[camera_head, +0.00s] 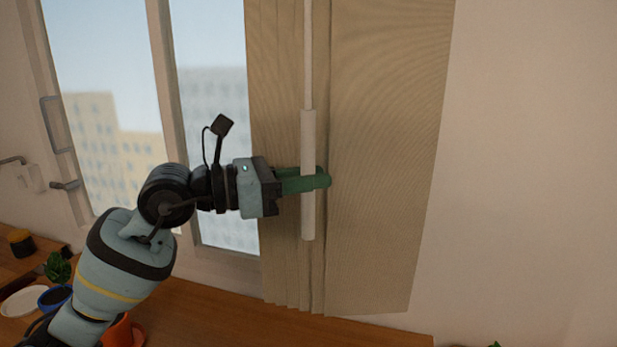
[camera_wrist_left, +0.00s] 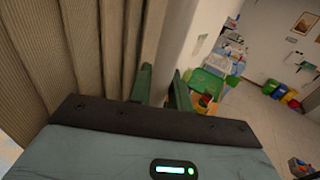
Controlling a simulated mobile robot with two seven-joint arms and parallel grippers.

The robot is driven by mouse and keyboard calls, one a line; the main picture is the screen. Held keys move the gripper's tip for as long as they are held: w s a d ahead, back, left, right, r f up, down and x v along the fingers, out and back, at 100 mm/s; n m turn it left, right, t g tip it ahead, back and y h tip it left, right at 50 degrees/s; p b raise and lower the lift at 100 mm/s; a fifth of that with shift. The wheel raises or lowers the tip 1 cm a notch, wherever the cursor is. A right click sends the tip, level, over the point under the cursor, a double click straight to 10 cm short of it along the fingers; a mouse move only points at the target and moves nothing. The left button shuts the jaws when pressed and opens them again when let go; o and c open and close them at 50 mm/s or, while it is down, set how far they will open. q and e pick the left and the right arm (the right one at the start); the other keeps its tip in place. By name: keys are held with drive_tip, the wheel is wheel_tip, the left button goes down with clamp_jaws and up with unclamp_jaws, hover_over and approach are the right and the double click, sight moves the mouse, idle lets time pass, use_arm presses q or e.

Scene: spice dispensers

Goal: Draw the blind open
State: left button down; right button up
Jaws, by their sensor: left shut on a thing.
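The beige blind (camera_head: 385,150) hangs bunched in folds at the right side of the window, and the window panes to its left are bare. A white wand (camera_head: 308,215) hangs upright in front of the folds. My left gripper (camera_head: 318,181) is shut on the wand's thicker lower part, with its green fingers around it. In the left wrist view the blind's folds (camera_wrist_left: 85,50) fill the left side, and the pale wand (camera_wrist_left: 175,45) runs up between the green fingers (camera_wrist_left: 162,90). My right gripper is out of view.
The window (camera_head: 210,110) has a handle (camera_head: 65,185) at its left. A wooden counter (camera_head: 230,315) runs below, with a blue pot (camera_head: 55,297), an orange pot (camera_head: 118,332) and a white plate (camera_head: 22,302) at the left. Bare wall lies right of the blind.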

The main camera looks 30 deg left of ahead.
use_arm(q)
drive_tip(key=shift+f, duration=0.15)
drive_tip(key=c, duration=1.3)
unclamp_jaws()
drive_tip(key=shift+c, duration=0.2)
